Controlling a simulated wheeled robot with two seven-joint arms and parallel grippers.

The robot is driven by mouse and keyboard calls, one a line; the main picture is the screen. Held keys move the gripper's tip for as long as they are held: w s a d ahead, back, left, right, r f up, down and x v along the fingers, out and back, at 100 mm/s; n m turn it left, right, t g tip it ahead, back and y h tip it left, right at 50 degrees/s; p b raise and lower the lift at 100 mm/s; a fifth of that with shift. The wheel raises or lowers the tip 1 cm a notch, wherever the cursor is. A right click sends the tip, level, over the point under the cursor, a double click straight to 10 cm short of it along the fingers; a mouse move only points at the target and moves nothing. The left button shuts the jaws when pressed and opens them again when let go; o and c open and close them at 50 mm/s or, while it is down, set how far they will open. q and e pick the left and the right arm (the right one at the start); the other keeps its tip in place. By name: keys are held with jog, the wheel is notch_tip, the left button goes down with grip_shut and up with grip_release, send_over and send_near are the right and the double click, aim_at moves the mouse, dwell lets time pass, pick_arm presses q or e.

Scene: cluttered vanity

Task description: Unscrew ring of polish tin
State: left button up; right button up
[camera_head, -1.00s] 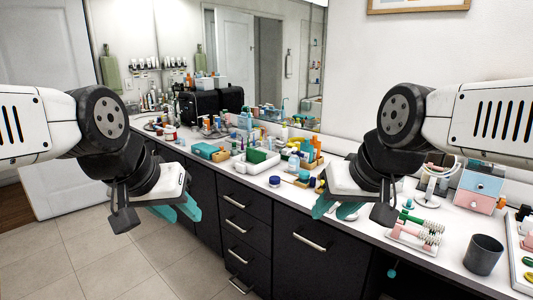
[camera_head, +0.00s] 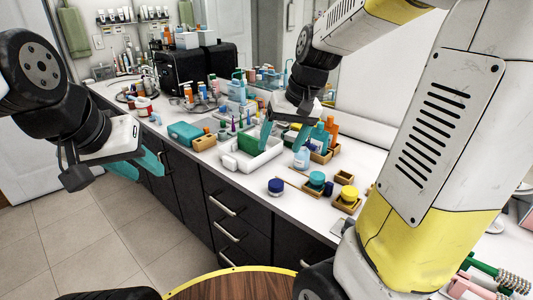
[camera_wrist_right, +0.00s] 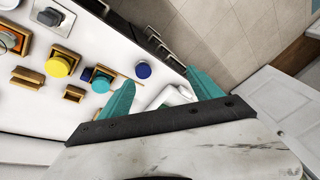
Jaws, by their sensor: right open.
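No label tells me which round container is the polish tin. A dark blue round tin (camera_head: 275,187) stands on the counter near its front edge; it also shows in the right wrist view (camera_wrist_right: 143,71). Beside it a teal round-lidded container (camera_head: 316,180) and a yellow one (camera_head: 348,194) sit in small wooden holders; the wrist view shows the teal (camera_wrist_right: 101,84) and yellow (camera_wrist_right: 58,67) tops. My right gripper (camera_head: 287,138) is open and empty above the counter, behind the blue tin. My left gripper (camera_head: 140,168) is open and empty in front of the cabinets.
A white tray (camera_head: 229,162) with a green box lies left of the blue tin. A teal box (camera_head: 184,133), bottles and black cases crowd the far counter. Orange and blue bottles stand right of my right gripper. The counter strip before the blue tin is clear.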

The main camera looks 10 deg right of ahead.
aim_at(276, 182)
jog(key=w+f+g, duration=0.1)
jog(key=w+f, duration=0.2)
jog(key=f, duration=0.1)
jog(key=w+d+f+h, duration=0.1)
jog(key=w+f, duration=0.3)
jog(key=w+f+g+h, duration=0.1)
jog(key=w+f, duration=0.2)
jog(key=f, duration=0.1)
jog(key=shift+w+d+f+g, duration=0.2)
jog(key=shift+w+f+g, duration=0.1)
jog(key=shift+w+f, duration=0.1)
jog(key=shift+w+f+h, duration=0.1)
jog(key=shift+f+h, duration=0.2)
jog(key=shift+f, duration=0.35)
notch_tip(276, 182, down, 7)
jog(key=shift+r, duration=0.1)
grip_shut()
jog(key=n, duration=0.4)
jog(key=shift+n, duration=0.4)
